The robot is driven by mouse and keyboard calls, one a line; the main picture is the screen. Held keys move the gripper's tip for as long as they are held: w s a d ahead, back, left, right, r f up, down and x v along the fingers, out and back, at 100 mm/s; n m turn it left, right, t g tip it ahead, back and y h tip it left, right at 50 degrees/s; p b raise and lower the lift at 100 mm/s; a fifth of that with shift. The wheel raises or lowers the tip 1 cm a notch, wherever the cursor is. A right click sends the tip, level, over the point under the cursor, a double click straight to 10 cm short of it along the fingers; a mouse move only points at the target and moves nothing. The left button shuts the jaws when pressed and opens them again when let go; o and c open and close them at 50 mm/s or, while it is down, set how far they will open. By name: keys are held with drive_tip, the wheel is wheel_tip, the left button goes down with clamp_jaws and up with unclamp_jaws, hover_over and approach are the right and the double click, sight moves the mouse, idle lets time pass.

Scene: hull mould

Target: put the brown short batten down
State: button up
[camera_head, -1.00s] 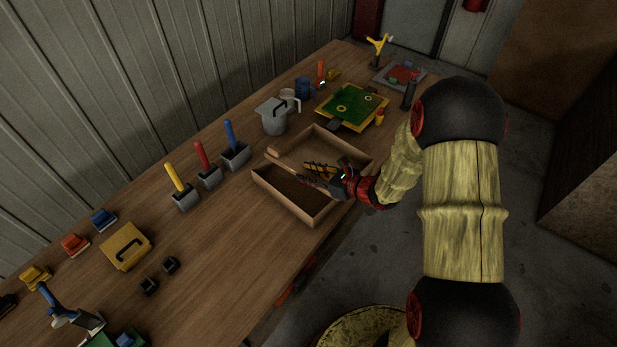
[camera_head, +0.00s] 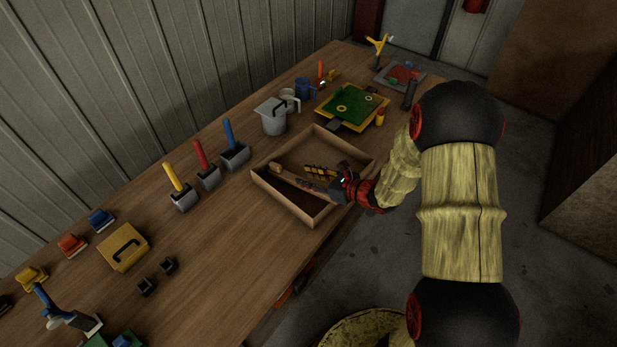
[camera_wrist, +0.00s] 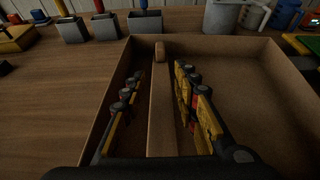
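The brown short batten (camera_head: 287,176) is inside the open cardboard-brown box (camera_head: 282,204), its far end close to the box's left wall. In the wrist view the batten (camera_wrist: 161,105) runs lengthwise between the two fingers of my gripper (camera_wrist: 160,78), with a narrow gap showing on each side. My gripper (camera_head: 311,178) is low inside the box and open around the batten. The batten's near end is hidden under my gripper. I cannot tell whether its whole length touches the box floor.
Blue (camera_head: 235,156), red (camera_head: 207,176) and yellow-handled (camera_head: 182,199) tools in grey holders stand left of the box. A grey pitcher (camera_head: 273,117) and a green board (camera_head: 352,107) stand behind it. Bare tabletop (camera_head: 225,240) lies in front-left.

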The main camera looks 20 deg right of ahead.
drive_tip(key=shift+o, duration=1.3)
